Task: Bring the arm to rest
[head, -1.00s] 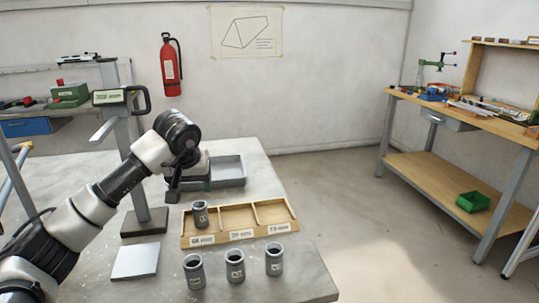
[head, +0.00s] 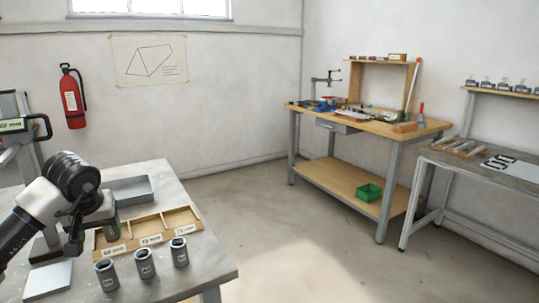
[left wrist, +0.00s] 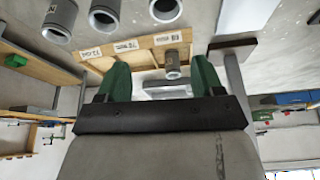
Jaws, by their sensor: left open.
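My left arm comes in from the left in the head view. Its gripper (head: 94,228) is above the table beside the wooden tray's left end. In the left wrist view its green fingers (left wrist: 161,78) are apart with nothing gripped between them. A grey cylinder (left wrist: 172,64) standing in an end compartment shows beyond the fingers; in the head view the arm mostly hides it. The wooden tray (head: 150,242) has three labelled compartments; the other two look empty. Three grey hollow cylinders (head: 107,276) (head: 145,263) (head: 179,252) stand upright in front of it. My right gripper is not in view.
A grey bin (head: 132,190) lies behind the tray, and a pale plate (head: 50,277) lies at the front left. A stand with a display (head: 12,126) rises at the left. A wooden workbench (head: 365,122) stands across open floor; another bench (head: 480,165) is at the right.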

